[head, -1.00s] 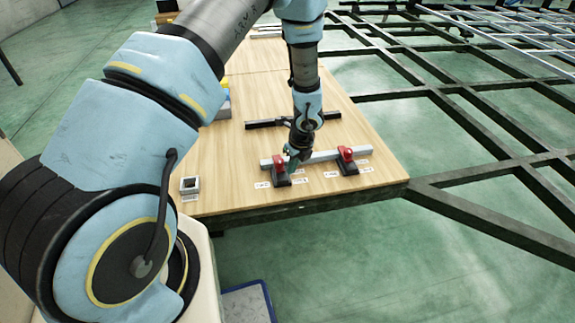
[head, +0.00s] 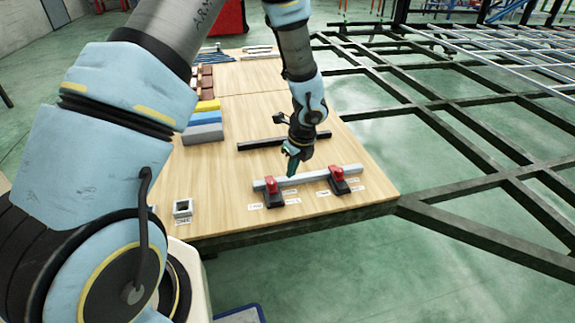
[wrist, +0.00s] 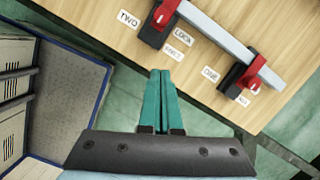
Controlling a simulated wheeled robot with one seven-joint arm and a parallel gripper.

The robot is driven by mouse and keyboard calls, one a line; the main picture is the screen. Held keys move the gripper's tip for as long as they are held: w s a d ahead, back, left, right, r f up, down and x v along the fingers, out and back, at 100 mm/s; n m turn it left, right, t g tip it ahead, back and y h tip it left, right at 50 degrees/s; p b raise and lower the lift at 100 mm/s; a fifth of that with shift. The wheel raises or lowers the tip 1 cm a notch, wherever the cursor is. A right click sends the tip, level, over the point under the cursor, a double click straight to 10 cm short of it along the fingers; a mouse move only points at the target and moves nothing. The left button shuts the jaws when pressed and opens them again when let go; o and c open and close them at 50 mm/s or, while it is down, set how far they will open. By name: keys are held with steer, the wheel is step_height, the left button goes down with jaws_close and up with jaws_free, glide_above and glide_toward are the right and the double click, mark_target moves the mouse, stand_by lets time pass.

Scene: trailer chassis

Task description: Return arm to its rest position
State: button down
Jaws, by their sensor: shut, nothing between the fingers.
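My gripper (head: 291,168) is above the wooden table (head: 230,220), just behind a grey bar held in two red-and-black clamps. In the wrist view my gripper (wrist: 161,85) has its two teal fingers together with nothing between them. The silver-grey bar (head: 310,178) lies across the left clamp (head: 272,190) and the right clamp (head: 338,181). The clamps also show in the wrist view, one (wrist: 160,22) near the top middle and one (wrist: 245,80) at the right. White labels lie beside them.
A dark bar (head: 262,143) lies behind my gripper. A small square metal piece (head: 182,208) stands at the table's left front. A dark chassis frame (head: 480,160) spans the right. A blue-edged mat (wrist: 75,85) lies on the floor.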

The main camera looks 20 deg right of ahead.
steer(key=w+a+r+n, duration=0.1)
steer(key=a+r+n, duration=0.55)
steer(key=a, duration=0.25)
steer(key=w+a+r+n, duration=0.1)
steer(key=a+r+n, duration=0.4)
steer(key=a+n, duration=0.3)
steer(key=s+a+r+n+g+h, duration=0.1)
steer(key=s+a+r+n, duration=0.3)
steer(key=a+n, duration=0.35)
steer(key=s+a+r+n, duration=0.4)
steer(key=a+n, duration=0.2)
steer(key=n, duration=0.2)
step_height(320, 180, up, 14)
steer(key=p, duration=1.4)
steer(key=shift+d+n, duration=0.2)
steer(key=shift+n, duration=0.1)
